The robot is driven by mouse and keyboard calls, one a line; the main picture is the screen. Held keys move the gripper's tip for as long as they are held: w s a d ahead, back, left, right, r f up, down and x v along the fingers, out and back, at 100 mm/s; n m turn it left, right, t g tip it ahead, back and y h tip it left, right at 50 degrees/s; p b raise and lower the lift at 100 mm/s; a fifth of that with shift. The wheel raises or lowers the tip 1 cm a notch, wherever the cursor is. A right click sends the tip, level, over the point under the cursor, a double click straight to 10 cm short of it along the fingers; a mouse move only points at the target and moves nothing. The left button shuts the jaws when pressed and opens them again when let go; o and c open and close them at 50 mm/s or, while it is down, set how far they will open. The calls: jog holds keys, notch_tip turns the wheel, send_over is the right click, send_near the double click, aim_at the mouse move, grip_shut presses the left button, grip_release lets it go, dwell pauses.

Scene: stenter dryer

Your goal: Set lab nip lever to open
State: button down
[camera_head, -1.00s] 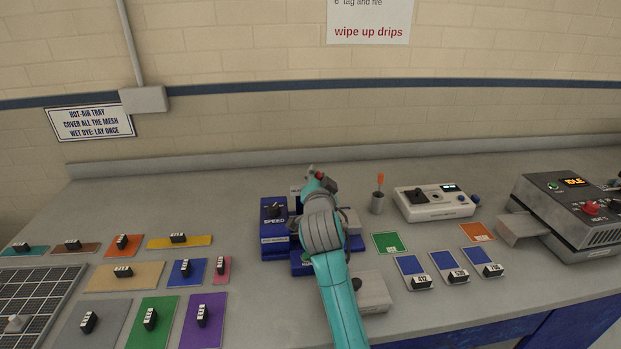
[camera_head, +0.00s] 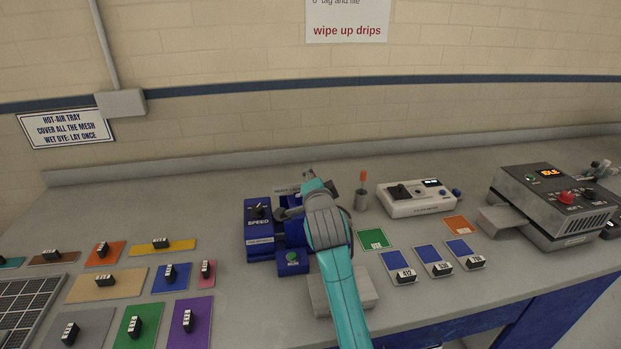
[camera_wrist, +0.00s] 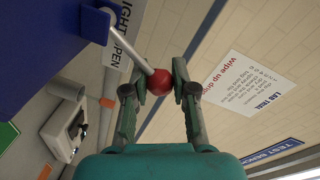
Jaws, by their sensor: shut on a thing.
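The lab nip is a blue machine (camera_head: 260,241) in the middle of the bench, with a SPEED knob (camera_head: 258,211) on its left and a green button (camera_head: 292,257) in front. My teal arm covers its right part. In the wrist view, the lever's red ball knob (camera_wrist: 159,82) sits between my fingertips at the end of a pale rod (camera_wrist: 133,48). My gripper (camera_wrist: 161,90) is shut on this knob. A label (camera_wrist: 122,45) beside the rod partly reads "IGHT" and "PEN". In the head view, my gripper (camera_head: 309,180) is at the machine's back right, and the knob is hidden there.
A white instrument (camera_head: 417,198) and a cup with an orange-handled tool (camera_head: 361,197) stand to the right. A grey IDLE unit (camera_head: 552,205) is farther right. Coloured swatches with black tags lie on the left, and blue cards (camera_head: 397,264) lie on the right.

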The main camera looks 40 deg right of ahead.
jog(key=c, duration=0.9)
grip_release()
jog(key=v, duration=1.2)
